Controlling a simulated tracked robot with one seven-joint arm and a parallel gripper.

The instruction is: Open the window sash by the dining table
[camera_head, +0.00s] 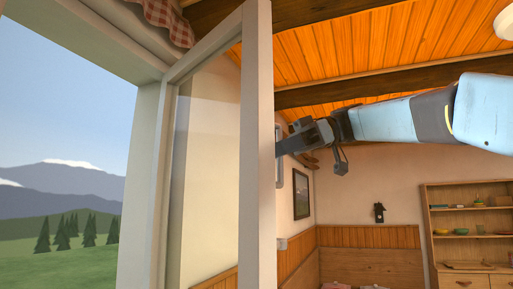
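The window sash (258,150) is a cream wooden frame with a clear pane. It stands swung inward at an angle from the window frame (140,185), with the opening to its left showing the outdoors. My gripper (281,150) reaches in from the right, its fingertips right at the inner edge of the sash's near upright. Whether the fingers touch the sash or hold anything is hidden by the upright. I cannot make out a handle.
A red checked curtain (168,18) hangs at the top of the opening. A wooden shelf unit (470,225) stands at the back right. A dark picture (301,194) hangs on the left wall. Beams cross the ceiling. The dining table is not clearly visible.

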